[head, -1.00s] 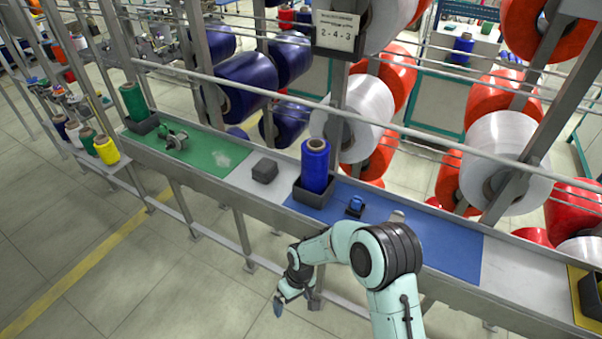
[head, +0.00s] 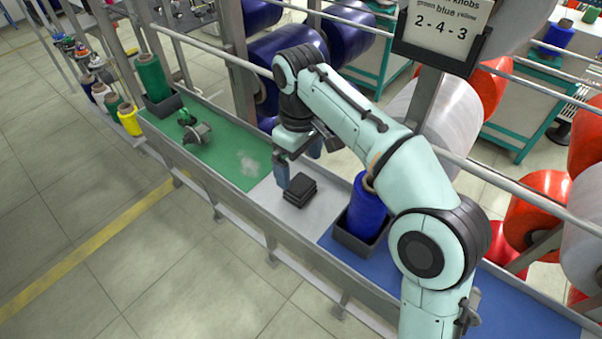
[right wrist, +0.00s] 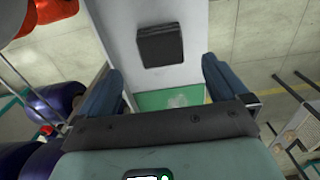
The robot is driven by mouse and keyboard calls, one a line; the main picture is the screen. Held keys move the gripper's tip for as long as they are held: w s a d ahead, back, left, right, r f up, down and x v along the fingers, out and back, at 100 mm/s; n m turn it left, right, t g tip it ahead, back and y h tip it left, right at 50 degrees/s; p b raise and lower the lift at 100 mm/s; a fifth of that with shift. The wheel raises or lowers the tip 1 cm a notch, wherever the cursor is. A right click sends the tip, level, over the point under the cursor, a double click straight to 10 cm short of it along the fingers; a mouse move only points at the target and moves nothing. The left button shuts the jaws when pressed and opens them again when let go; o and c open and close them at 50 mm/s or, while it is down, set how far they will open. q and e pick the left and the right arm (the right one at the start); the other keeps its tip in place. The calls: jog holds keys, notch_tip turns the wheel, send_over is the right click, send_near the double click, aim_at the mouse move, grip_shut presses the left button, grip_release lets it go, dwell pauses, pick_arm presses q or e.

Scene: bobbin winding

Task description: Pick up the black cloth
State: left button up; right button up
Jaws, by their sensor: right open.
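The black cloth (head: 300,191) is a small, dark, folded square lying on the grey middle part of the long bench, between the green and blue mats. In the right wrist view the cloth (right wrist: 160,46) lies flat, ahead of and between the two fingers, apart from them. My right gripper (head: 298,168) is above and just behind the cloth in the head view. Its blue-grey fingers are spread wide in the right wrist view (right wrist: 160,85), with nothing between them. My left gripper is not in view.
A blue spool (head: 367,208) stands in a dark holder right of the cloth, close to my right arm. A green mat (head: 225,155) with a small winder (head: 194,130) and a green spool (head: 150,78) lies left. A rail (head: 215,52) runs behind the bench.

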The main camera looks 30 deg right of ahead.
aim_at(300, 184)
jog(key=f+b, duration=0.2)
jog(key=f, duration=0.5)
jog(key=shift+s+f+b, duration=0.15)
jog(key=shift+s+b, duration=0.05)
jog(key=shift+b, duration=0.15)
jog(key=c, duration=1)
